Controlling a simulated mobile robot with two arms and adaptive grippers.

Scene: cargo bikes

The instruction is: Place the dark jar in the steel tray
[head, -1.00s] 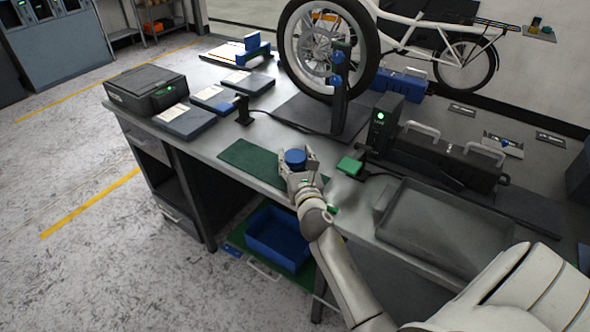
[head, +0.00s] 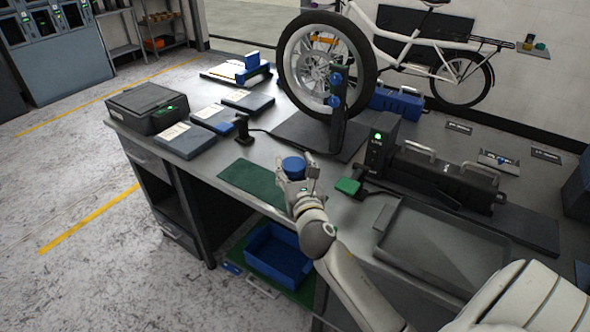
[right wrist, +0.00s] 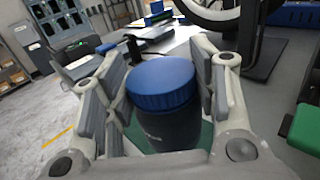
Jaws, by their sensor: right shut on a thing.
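A dark jar with a blue lid (right wrist: 162,86) stands upright between the fingers of my right gripper (right wrist: 160,95), which is shut on it. In the head view the jar's blue lid (head: 293,166) shows above my right gripper (head: 297,180), over the right end of the green mat (head: 250,181). I cannot tell whether the jar's base touches the mat. The steel tray (head: 440,246) lies at the front right of the bench, to the right of the gripper, and looks empty. My left gripper is out of view.
A green-topped block (head: 348,186) sits between the jar and the tray. Behind the tray stand a black case with handles (head: 440,173) and a dark box with a green light (head: 380,146). A bike wheel (head: 328,65) rises at the back. A blue bin (head: 278,254) is below the bench.

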